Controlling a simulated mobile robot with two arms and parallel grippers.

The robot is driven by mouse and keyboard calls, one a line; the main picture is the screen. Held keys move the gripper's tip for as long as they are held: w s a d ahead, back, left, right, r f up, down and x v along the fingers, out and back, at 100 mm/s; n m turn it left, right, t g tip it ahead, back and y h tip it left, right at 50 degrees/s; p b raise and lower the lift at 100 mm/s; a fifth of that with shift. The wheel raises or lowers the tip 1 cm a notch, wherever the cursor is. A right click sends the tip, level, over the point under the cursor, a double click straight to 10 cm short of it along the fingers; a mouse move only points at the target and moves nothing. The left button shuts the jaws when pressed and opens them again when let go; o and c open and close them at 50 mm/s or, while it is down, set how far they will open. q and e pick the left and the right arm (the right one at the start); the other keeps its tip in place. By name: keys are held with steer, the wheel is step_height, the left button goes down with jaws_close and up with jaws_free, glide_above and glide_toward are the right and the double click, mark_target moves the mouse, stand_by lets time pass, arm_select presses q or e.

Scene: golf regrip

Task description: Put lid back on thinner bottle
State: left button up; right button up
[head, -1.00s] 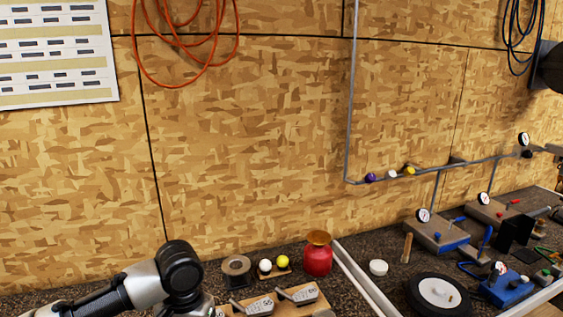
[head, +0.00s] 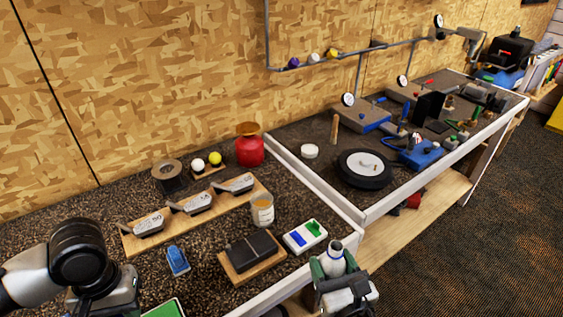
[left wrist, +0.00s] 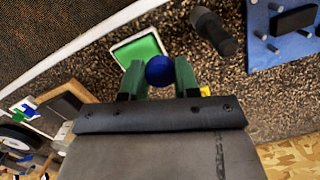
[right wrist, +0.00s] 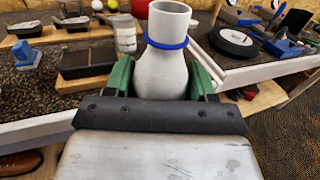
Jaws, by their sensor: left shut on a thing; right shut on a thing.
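My right gripper (right wrist: 163,78) is shut around the pale grey thinner bottle (right wrist: 166,60), which stands about upright between the green fingers. The bottle has a blue ring at its neck and an open mouth with no lid on it. In the head view the bottle (head: 333,258) and right gripper (head: 338,277) are at the lower right, by the bench's front edge. In the left wrist view my left gripper (left wrist: 159,82) is shut on a round blue lid (left wrist: 159,70). The left fingers and lid cannot be made out in the head view; the lid is apart from the bottle.
A wooden rack of club heads (head: 196,205), a jar (head: 262,210), a black box on wood (head: 251,252) and a blue-green marked white tray (head: 305,236) occupy the bench. A second, white-edged bench (head: 360,218) with a wheel (head: 364,168) stands to the right. A green pad (left wrist: 138,50) lies near the left gripper.

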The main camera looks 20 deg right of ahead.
steer(key=shift+a, duration=0.1)
steer(key=w+a+n+g+y, duration=0.2)
steer(key=w+a+n+y, duration=0.1)
steer(key=a, duration=0.4)
steer(key=w+a+r+n+g+y, duration=0.1)
steer(key=w+a+n+g+y, duration=0.1)
steer(key=a+n+y, duration=0.3)
steer(key=w+a+y, duration=0.1)
steer(key=y, duration=0.2)
steer(key=shift+a+y, duration=0.3)
steer(key=shift+a, duration=0.1)
arm_select(q)
steer(key=w+d+r+n, duration=0.3)
steer(key=d+r, duration=0.5)
steer(key=d, duration=0.4)
steer(key=w+d+r+n, duration=0.3)
steer(key=d+r, duration=0.5)
steer(key=d, duration=0.4)
steer(key=shift+n+h, duration=0.4)
steer(key=shift+n, duration=0.3)
steer(key=shift+f, duration=0.15)
steer(key=shift+f, duration=1.9)
steer(key=shift+s+d, duration=0.1)
